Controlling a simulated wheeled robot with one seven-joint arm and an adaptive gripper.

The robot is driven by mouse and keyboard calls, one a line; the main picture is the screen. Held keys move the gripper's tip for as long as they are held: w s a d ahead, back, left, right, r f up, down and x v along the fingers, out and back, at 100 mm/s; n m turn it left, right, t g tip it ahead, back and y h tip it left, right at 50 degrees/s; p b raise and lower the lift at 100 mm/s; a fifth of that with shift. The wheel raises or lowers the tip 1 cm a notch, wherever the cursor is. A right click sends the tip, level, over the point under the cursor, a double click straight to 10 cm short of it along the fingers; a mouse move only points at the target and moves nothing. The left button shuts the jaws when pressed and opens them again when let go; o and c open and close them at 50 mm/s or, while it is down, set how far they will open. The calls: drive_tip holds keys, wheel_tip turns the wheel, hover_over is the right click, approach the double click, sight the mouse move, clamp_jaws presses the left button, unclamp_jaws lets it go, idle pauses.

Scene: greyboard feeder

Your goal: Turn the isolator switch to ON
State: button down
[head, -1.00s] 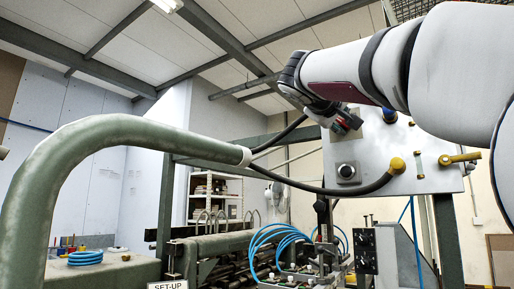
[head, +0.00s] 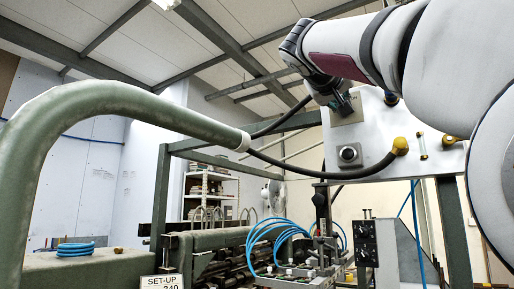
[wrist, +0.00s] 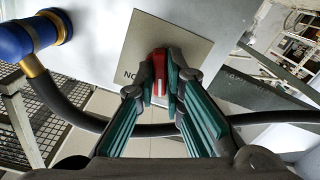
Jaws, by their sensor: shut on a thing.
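The isolator switch has a red handle (wrist: 159,68) with a pale line, on a beige square plate (wrist: 190,45) in the wrist view. Letters reading like "NO" stand on the plate left of the handle, perhaps ON upside down; they are partly hidden. My gripper (wrist: 161,86) has its green-padded fingers closed on both sides of the red handle. In the head view my gripper (head: 345,103) reaches the plate (head: 352,117) at the panel's upper left. The red handle cannot be made out there, being hidden by the fingers.
The plate is on a white panel (head: 440,160), with a round black knob (head: 349,154) below and a hose with a yellow fitting (head: 400,146). In the wrist view a blue connector (wrist: 30,35) and dark hose lie close by. A thick green pipe (head: 95,100) arches at left.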

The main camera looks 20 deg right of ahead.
drive_tip(key=m+b, duration=0.5)
drive_tip(key=m, duration=0.8)
drive_tip(key=shift+m, duration=0.3)
idle(0.4)
drive_tip(key=c, duration=1.7)
unclamp_jaws()
drive_tip(key=v, duration=1.2)
